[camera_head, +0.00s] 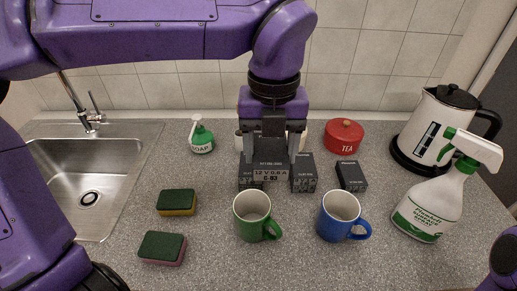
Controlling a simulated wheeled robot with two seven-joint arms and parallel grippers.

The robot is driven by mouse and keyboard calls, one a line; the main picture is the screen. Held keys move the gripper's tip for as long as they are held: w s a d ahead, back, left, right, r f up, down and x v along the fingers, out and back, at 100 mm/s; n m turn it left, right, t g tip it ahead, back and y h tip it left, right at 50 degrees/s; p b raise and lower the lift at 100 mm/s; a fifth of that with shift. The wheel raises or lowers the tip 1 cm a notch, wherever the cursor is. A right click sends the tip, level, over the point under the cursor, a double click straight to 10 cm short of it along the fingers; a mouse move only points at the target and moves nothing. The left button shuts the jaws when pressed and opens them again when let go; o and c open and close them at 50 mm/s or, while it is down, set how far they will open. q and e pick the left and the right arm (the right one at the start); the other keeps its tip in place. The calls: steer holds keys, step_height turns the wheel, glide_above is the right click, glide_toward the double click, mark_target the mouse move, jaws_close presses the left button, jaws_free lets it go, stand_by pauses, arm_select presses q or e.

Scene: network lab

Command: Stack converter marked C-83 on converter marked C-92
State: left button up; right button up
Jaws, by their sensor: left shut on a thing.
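My left gripper (271,148) points down in the middle of the counter and is shut on a dark grey converter (270,172). Its label reads "12V 0.8A" and a mark that looks like C-83. Behind and below it, a dark converter (250,186) is partly hidden; I cannot tell whether the held one touches it. Another dark converter (304,176) stands just to the right, and a flatter dark one (351,177) lies further right. Their marks are too small to read, so I cannot tell which is C-92. My right gripper is out of view.
A green mug (252,214) and blue mug (341,215) stand in front. Two sponges (177,201) (163,246) lie left, by the sink (82,175). A soap bottle (201,138), red tea tin (343,136), kettle (425,130) and spray bottle (437,200) stand around.

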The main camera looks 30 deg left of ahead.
mark_target(256, 135)
arm_select(q)
steer(key=w+a, duration=0.1)
steer(key=w+a+f+p, duration=0.1)
steer(key=w+a, duration=0.1)
steer(key=w+a+f+p, duration=0.1)
steer(key=a, duration=0.1)
steer(key=shift+w+f, duration=0.15)
steer(key=w+a+f, duration=0.1)
steer(key=f, duration=0.1)
steer(key=w+a+f+p, duration=0.1)
steer(key=w+a+f, duration=0.1)
steer(key=f, duration=0.1)
steer(key=shift+w+f+p, duration=0.3)
steer(key=shift+w+p, duration=0.05)
steer(key=shift+c, duration=0.6)
steer(key=shift+w+a+f, duration=0.15)
steer(key=shift+a+f, duration=0.05)
steer(key=shift+f, duration=0.1)
steer(key=f, duration=0.3)
steer(key=shift+w+a, duration=0.15)
steer(key=shift+a, duration=0.05)
steer(key=shift+w+f, duration=0.15)
steer(key=shift+f, duration=0.3)
steer(key=shift+f, duration=0.1)
steer(key=o, duration=1.4)
steer(key=shift+c, duration=0.2)
